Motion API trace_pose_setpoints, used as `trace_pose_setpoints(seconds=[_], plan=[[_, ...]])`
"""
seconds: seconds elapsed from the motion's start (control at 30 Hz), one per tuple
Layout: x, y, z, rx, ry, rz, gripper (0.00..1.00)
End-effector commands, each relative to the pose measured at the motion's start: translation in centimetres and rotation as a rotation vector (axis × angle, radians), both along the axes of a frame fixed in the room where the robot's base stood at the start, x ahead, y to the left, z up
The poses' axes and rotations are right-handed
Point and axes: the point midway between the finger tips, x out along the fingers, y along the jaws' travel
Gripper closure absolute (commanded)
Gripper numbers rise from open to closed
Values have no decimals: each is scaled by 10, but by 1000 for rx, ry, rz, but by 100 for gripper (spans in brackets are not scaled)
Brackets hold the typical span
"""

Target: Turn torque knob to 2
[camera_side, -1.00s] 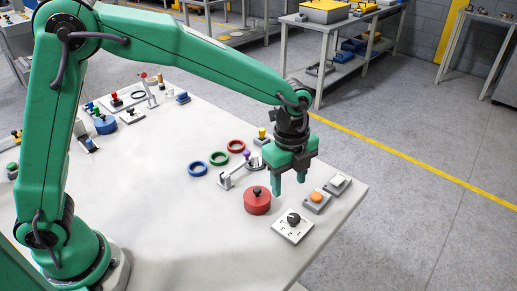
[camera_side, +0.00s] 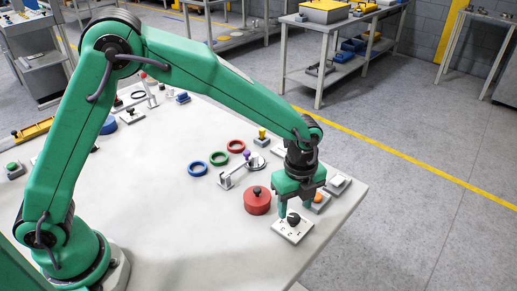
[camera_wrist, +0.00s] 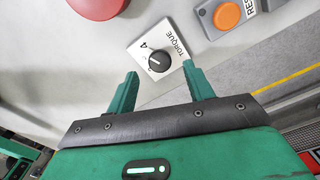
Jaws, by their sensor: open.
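The torque knob (camera_side: 293,219) is a round black knob on a white square plate (camera_side: 291,234) near the table's front right corner. In the wrist view the knob (camera_wrist: 159,62) has a pale pointer mark, and the plate (camera_wrist: 176,75) reads TORQUE with a 4 beside the knob. The other numbers are hidden or too small to read, and I cannot tell which one the mark points at. My gripper (camera_side: 296,208) is open, pointing down just above the knob. In the wrist view its green fingertips (camera_wrist: 159,71) lie on either side of the knob, seemingly not touching it.
A red round lidded pot (camera_side: 257,201) stands left of the plate. A grey box with an orange button (camera_side: 318,199) and one with a white button (camera_side: 338,183) sit behind it to the right. The table's right edge is close; the table's middle front is clear.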

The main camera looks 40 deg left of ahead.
Motion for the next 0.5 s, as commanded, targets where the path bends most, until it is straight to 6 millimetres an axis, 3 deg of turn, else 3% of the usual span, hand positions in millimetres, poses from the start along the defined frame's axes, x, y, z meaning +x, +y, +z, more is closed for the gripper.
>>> trace_pose_setpoints(seconds=[0.2,0.5], plan=[[0,0,-25,1,2,0,48],[0,0,-34,0,0,0,48]])
